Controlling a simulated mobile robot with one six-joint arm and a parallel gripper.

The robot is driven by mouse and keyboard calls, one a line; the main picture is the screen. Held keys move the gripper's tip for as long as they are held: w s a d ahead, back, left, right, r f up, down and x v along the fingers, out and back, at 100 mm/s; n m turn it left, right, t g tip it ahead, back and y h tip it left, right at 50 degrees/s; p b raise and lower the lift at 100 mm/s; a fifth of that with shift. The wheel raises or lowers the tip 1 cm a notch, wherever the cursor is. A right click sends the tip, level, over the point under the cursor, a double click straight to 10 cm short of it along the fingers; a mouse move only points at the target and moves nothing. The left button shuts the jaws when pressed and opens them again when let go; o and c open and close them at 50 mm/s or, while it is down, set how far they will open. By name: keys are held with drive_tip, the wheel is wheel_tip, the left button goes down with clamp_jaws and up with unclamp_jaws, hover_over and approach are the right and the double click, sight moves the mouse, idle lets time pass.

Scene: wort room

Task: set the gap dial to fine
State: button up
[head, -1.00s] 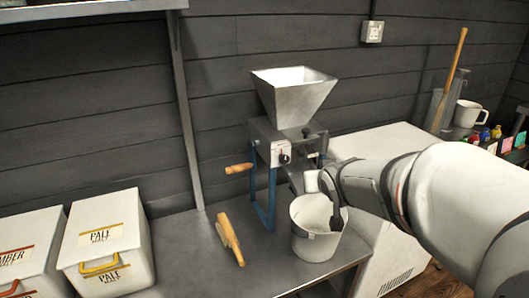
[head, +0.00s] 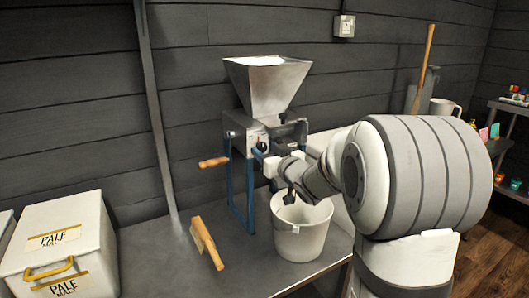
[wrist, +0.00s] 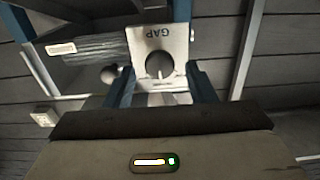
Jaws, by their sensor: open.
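The grain mill (head: 240,135) has a grey hopper on top and a blue frame, and stands on the metal bench. Its gap dial (head: 262,147) is a small dark knob on a pale plate at the front. In the wrist view the plate appears upside down with the word GAP, and the round dial (wrist: 160,66) has a light pointer mark. The fine end of the scale is not readable. My gripper (wrist: 160,85) is open and empty, its fingers on either side of the dial in the picture. Contact cannot be told. In the head view my gripper (head: 273,166) is just below and right of the dial.
A white bucket (head: 302,240) stands under my wrist, close to it. A wooden crank handle (head: 214,162) sticks out left of the mill. A wooden-backed brush (head: 206,243) lies on the bench (head: 150,260). A pale malt bin (head: 65,215) stands at the left.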

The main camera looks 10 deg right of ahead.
drive_tip(key=shift+x, duration=1)
drive_tip(key=shift+c, duration=0.2)
drive_tip(key=c, duration=0.9)
drive_tip(key=shift+n+b, duration=0.3)
drive_tip(key=shift+b, duration=0.15)
drive_tip(key=n+b, duration=0.2)
drive_tip(key=shift+f+n, duration=0.2)
drive_tip(key=shift+n, duration=0.2)
drive_tip(key=n+b, duration=0.4)
drive_tip(key=n, duration=0.1)
drive_tip(key=shift+a+r, duration=0.1)
drive_tip(key=shift+a, duration=0.05)
drive_tip(key=shift+n+b, duration=0.3)
drive_tip(key=shift+n, duration=0.1)
